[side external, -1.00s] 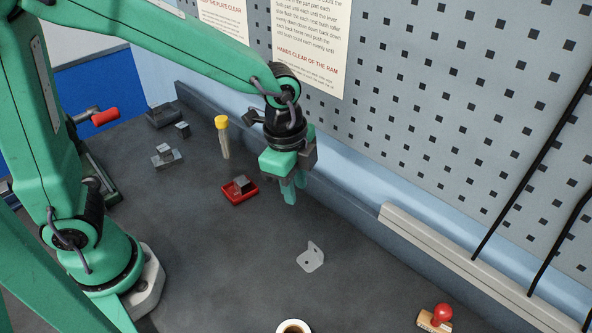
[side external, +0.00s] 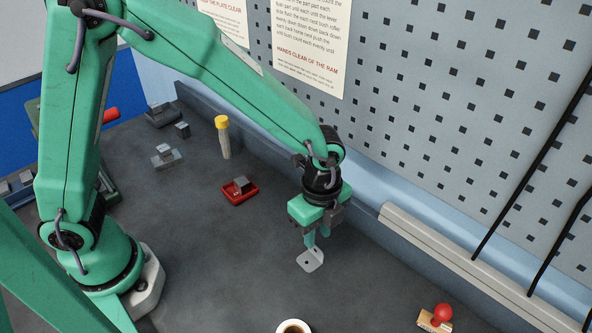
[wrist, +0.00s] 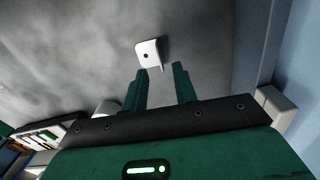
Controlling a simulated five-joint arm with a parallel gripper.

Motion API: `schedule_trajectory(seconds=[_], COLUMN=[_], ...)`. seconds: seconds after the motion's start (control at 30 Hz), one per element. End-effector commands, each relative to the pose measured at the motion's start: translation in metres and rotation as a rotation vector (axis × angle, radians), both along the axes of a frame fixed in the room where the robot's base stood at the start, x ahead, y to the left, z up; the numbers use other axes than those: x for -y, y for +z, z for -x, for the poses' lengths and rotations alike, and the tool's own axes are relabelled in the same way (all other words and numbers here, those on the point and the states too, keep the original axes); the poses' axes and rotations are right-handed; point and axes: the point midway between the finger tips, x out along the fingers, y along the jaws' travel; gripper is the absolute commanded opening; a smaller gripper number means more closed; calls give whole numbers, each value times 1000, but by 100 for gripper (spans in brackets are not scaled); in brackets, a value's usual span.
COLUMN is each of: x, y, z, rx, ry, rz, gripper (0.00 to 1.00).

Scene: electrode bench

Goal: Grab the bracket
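The bracket (side external: 309,262) is a small pale grey bent plate with a hole, lying on the dark bench. In the wrist view the bracket (wrist: 148,50) is just beyond the fingertips, its edge pointing toward the gap between them. My gripper (side external: 318,241) points down close above the bracket and partly hides its back part in the side view. In the wrist view my gripper (wrist: 161,68) has its two green fingers apart, with nothing between them. I cannot tell whether a finger touches the bracket.
A red tray (side external: 238,199) with a grey block and a yellow-capped tube (side external: 223,138) stand farther back left. A tape roll (side external: 294,328) and a red-knobbed stamp (side external: 437,318) are at the front. A grey rail (side external: 450,248) runs along the wall. The bench around the bracket is clear.

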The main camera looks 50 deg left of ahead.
Motion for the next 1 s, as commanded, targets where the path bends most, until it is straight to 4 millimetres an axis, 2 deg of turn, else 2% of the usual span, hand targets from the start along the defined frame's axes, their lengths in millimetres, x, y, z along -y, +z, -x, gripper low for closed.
schedule_trajectory(seconds=[0.37,0.73,1.0], x=[-1,-2,-2], y=[-10,-48,-57], z=[0,0,0], rx=[-1,-3,0], ry=[1,1,1], rz=[-1,-2,0], gripper=[28,28,28])
